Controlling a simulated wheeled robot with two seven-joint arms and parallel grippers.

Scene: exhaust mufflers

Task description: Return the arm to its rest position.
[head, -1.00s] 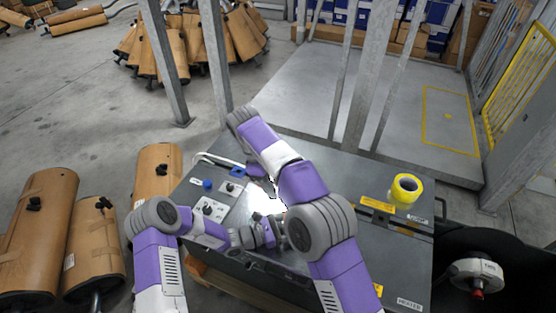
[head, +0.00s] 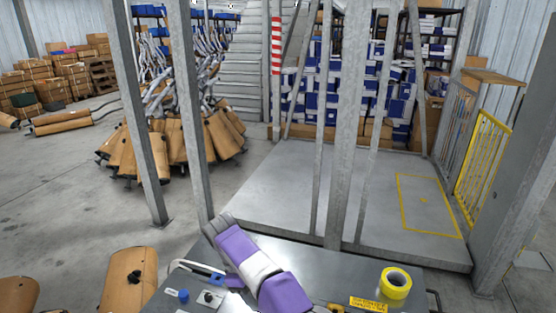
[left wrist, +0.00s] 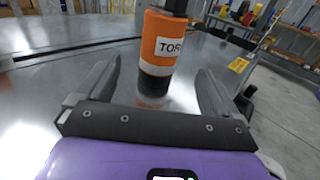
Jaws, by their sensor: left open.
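My left gripper (left wrist: 160,72) shows in the left wrist view, its two dark fingers spread apart. An orange and white cylinder (left wrist: 163,45) with a black lower part and a label starting "TOR" stands upright in the gap between the fingers or just past it; I cannot tell the exact depth. Clear room shows on both sides of it, and no finger touches it. In the head view, one purple and white arm of mine crosses the near edge of the bench.
The grey bench top (head: 330,266) carries a yellow tape roll (head: 395,283), a yellow label (head: 368,304) and a blue knob (head: 183,295). Grey metal posts (head: 346,130) rise behind it. Wrapped mufflers (head: 130,280) stand at left. A yellow gate (head: 482,170) is at right.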

